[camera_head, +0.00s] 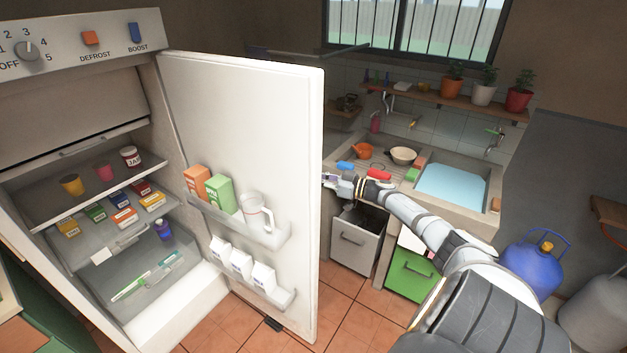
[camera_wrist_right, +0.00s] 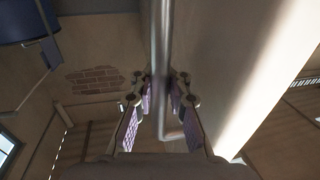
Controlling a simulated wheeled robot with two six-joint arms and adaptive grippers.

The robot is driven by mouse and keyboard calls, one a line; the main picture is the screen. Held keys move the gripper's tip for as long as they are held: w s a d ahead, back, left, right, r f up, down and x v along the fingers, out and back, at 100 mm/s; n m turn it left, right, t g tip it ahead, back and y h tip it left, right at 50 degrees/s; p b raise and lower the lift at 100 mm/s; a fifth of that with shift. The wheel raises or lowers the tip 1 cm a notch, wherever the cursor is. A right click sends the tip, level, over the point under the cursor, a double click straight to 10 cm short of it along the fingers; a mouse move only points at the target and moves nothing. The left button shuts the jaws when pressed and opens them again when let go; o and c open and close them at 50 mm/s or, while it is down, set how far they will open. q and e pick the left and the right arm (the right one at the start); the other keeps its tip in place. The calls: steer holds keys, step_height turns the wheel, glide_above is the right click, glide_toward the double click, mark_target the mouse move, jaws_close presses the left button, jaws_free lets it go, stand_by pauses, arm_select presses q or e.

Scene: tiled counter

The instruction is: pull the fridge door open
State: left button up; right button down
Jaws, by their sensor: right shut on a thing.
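The fridge (camera_head: 90,85) stands at the left with its white door (camera_head: 245,115) swung wide open, the shelved inner side facing me. My right gripper (camera_head: 338,182) is at the door's free edge, partly hidden behind it. In the right wrist view a metal handle bar (camera_wrist_right: 162,40) runs between the fingers of my right gripper (camera_wrist_right: 160,85), which are shut on it. The handle is hidden behind the door in the head view. My left gripper is not in view.
Door racks hold cartons (camera_head: 220,192), a jug (camera_head: 257,213) and white packs (camera_head: 240,264). Fridge shelves hold jars and boxes. A sink counter (camera_head: 452,185) with dishes stands behind my right arm. A blue gas bottle (camera_head: 533,264) is at the right. Tiled floor (camera_head: 345,325) shows below the door.

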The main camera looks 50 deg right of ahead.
steer(key=shift+s+f, duration=0.1)
steer(key=c, duration=1.6)
jaws_free()
steer(key=shift+s+d, duration=0.1)
steer(key=shift+c, duration=0.2)
steer(key=o, duration=0.3)
steer(key=shift+s+d+r, duration=0.15)
steer(key=shift+s+r, duration=0.05)
steer(key=shift+s, duration=0.15)
steer(key=shift+o, duration=0.2)
steer(key=v, duration=0.7)
steer(key=shift+s, duration=0.1)
